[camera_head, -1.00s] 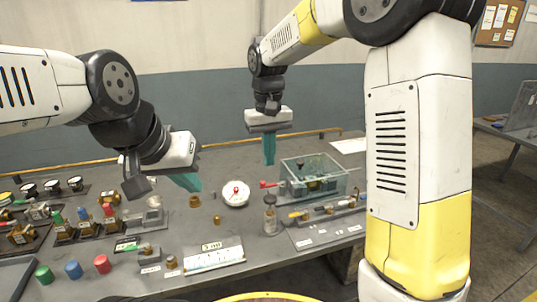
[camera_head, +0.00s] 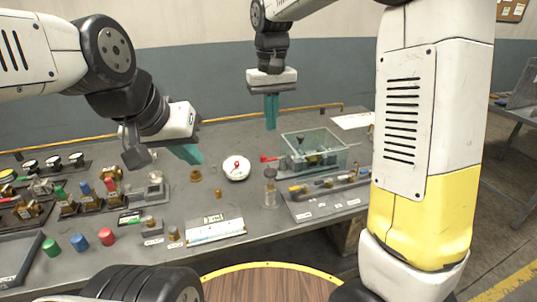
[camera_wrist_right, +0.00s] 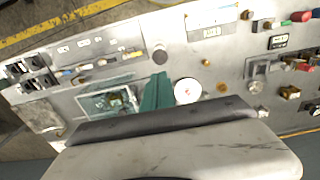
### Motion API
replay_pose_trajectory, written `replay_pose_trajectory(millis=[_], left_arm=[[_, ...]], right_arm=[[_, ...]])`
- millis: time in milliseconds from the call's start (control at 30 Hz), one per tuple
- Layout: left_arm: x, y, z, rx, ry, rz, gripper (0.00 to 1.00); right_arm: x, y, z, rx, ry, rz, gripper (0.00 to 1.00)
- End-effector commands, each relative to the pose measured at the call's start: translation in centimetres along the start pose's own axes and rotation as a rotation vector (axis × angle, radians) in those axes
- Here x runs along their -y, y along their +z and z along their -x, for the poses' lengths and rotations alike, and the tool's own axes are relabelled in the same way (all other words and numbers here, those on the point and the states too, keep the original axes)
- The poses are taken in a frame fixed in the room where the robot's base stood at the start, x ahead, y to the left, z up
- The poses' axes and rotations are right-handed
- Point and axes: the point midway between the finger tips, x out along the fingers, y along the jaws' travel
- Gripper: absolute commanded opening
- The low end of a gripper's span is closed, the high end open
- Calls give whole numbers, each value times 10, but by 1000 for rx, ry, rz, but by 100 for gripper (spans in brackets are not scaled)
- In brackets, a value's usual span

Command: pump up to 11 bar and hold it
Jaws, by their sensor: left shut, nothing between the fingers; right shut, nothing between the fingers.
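A white round gauge (camera_head: 236,168) with a red mark at its centre lies on the grey bench; it also shows in the right wrist view (camera_wrist_right: 187,91). Right of it stands a clear-walled box (camera_head: 334,158) with fittings inside and a red-ended lever (camera_head: 269,158) at its left side. My right gripper (camera_head: 271,126) is shut and empty, pointing down above the bench behind the gauge and box. Its teal fingers show in the right wrist view (camera_wrist_right: 158,78), between box and gauge. My left gripper (camera_head: 196,160) is shut and empty, left of the gauge. The gauge reading is too small to tell.
A labelled white card (camera_head: 216,231) lies at the bench front, with a small bottle (camera_head: 270,188) to its right. A tray of fittings (camera_head: 310,203) is in front of the box. Several coloured caps and valves crowd the left. A round wooden top (camera_head: 268,285) is below.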

Motion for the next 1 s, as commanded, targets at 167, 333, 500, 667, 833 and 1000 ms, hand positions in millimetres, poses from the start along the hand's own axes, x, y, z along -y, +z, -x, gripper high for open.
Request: replay_pose_trajectory(millis=[167, 333, 500, 667, 833, 1000], left_arm=[[0, 0, 0, 0, 0, 0, 0], [0, 0, 0, 0, 0, 0, 0], [0, 0, 0, 0, 0, 0, 0], [0, 0, 0, 0, 0, 0, 0], [0, 0, 0, 0, 0, 0, 0], [0, 0, 0, 0, 0, 0, 0]], right_arm=[[0, 1, -24, 5, 1, 0, 0], [0, 1, -61, 6, 1, 0, 0], [0, 1, -96, 6, 1, 0, 0], [0, 1, -121, 4, 1, 0, 0], [0, 0, -135, 2, 1, 1, 0], [0, 0, -138, 0, 0, 0, 0]])
